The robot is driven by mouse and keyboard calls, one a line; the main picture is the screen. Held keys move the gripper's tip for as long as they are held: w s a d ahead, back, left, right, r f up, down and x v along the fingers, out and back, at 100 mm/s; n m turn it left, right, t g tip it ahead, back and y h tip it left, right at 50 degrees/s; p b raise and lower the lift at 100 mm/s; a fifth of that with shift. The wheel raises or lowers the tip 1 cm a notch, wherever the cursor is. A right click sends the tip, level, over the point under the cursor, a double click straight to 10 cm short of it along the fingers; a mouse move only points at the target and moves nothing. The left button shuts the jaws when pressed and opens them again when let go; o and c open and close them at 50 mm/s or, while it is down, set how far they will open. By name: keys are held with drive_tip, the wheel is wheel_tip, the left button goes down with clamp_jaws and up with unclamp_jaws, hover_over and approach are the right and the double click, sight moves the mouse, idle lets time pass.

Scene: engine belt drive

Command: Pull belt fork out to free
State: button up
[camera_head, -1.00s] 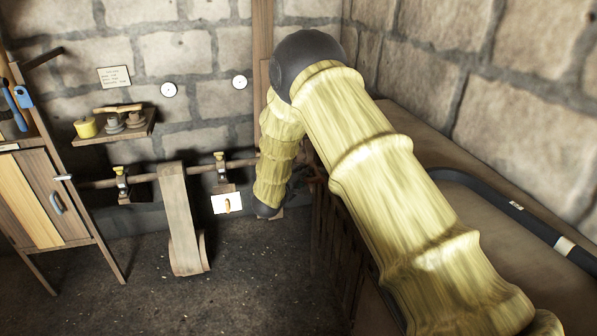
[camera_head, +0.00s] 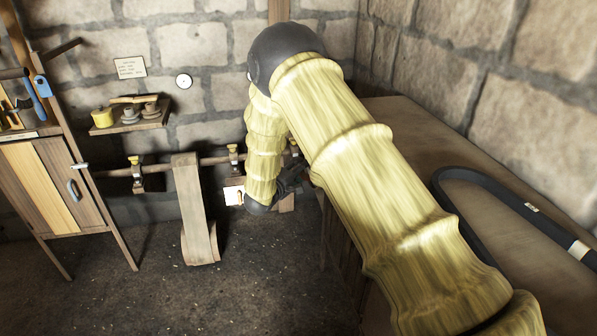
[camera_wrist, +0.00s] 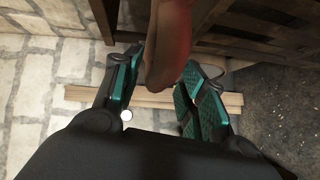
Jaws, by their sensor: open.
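My gripper (camera_wrist: 160,92) is open in the wrist view, with its teal-padded fingers apart. A rounded reddish-brown handle (camera_wrist: 168,45) comes down from the top of that view, its end between or just in front of the fingers. It looks like the belt fork's grip, but the rest of the fork is out of view. I cannot tell whether either pad touches it. In the head view my gripper (camera_head: 291,182) shows as a dark shape by the end of the bench, and my yellow arm hides much around it. I cannot make out the fork there.
A wooden shaft (camera_head: 213,160) runs along the stone wall on brackets, with a broad wooden belt (camera_head: 190,205) hanging from it. The bench (camera_head: 400,112) with a black belt loop (camera_head: 480,178) lies right. A cabinet (camera_head: 45,185) stands left. The floor between is clear.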

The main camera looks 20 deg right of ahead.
drive_tip(key=v, duration=1.2)
drive_tip(key=shift+s+f, duration=0.1)
drive_tip(key=s+d+f+m+g+y, duration=0.1)
drive_tip(key=s+f+y, duration=0.3)
drive_tip(key=s+f, duration=0.7)
drive_tip(key=s+d+f+g+y, duration=0.15)
drive_tip(key=s+f+y, duration=0.25)
drive_tip(key=s+f, duration=0.65)
drive_tip(key=s+a+f+m+g+y, duration=0.1)
drive_tip(key=s+f, duration=0.4)
drive_tip(key=s, duration=1)
drive_tip(key=s+a+f+m+g+y, duration=0.1)
drive_tip(key=s+f+m+g+y, duration=0.3)
drive_tip(key=s, duration=1.1)
drive_tip(key=shift+s+f+g, duration=0.2)
drive_tip(key=shift+f+g, duration=0.25)
drive_tip(key=shift+g, duration=0.8)
